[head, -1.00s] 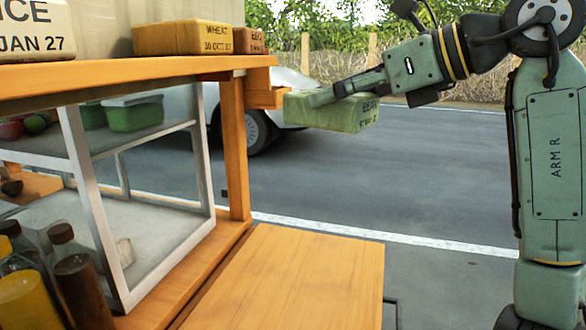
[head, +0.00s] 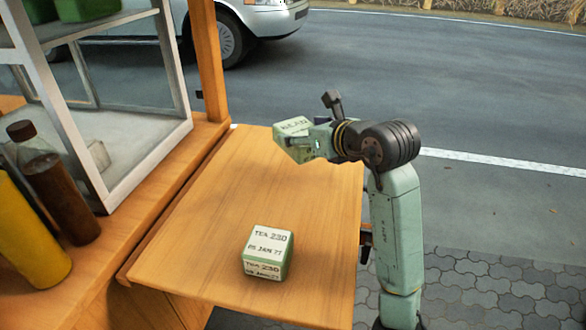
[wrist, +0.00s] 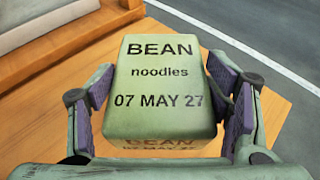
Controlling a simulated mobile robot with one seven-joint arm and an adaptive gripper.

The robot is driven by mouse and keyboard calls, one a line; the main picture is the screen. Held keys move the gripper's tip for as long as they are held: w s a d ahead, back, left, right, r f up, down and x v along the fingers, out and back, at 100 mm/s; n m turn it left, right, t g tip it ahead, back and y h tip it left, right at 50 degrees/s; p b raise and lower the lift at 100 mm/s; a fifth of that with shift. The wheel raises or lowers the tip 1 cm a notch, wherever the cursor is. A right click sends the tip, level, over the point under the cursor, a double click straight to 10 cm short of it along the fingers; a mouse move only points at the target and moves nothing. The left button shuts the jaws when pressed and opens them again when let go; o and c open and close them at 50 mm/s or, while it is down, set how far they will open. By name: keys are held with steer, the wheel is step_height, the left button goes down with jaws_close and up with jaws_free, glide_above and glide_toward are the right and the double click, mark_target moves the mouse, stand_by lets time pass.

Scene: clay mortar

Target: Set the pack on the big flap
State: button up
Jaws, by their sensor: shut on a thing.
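The pack, a pale green block, is in my gripper (head: 304,141). It shows in the head view (head: 292,127), and in the wrist view (wrist: 165,70) it reads "BEAN noodles 07 MAY 27". My gripper (wrist: 167,92) is shut on it, with a purple-padded finger at each side. The big flap (head: 210,215) is a flat wooden board at the stall's side. The pack appears over its far right part, apparently above the board; the exact gap is hard to judge.
A green-and-white "TEA 230" pack (head: 267,252) stands on the near part of the flap. A glass case (head: 120,110) and bottles (head: 60,195) stand on the counter to the left. The middle of the flap is clear.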

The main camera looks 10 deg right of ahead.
steer(key=shift+f, duration=3.3)
steer(key=shift+f, duration=0.2)
steer(key=o, duration=1.3)
steer(key=shift+r, duration=0.15)
steer(key=shift+s+d+r, duration=0.1)
steer(key=b+v, duration=0.1)
steer(key=v, duration=1)
steer(key=shift+s+d+r, duration=0.1)
steer(key=shift+s+d, duration=0.05)
steer(key=shift+s, duration=0.2)
steer(key=shift+s, duration=0.1)
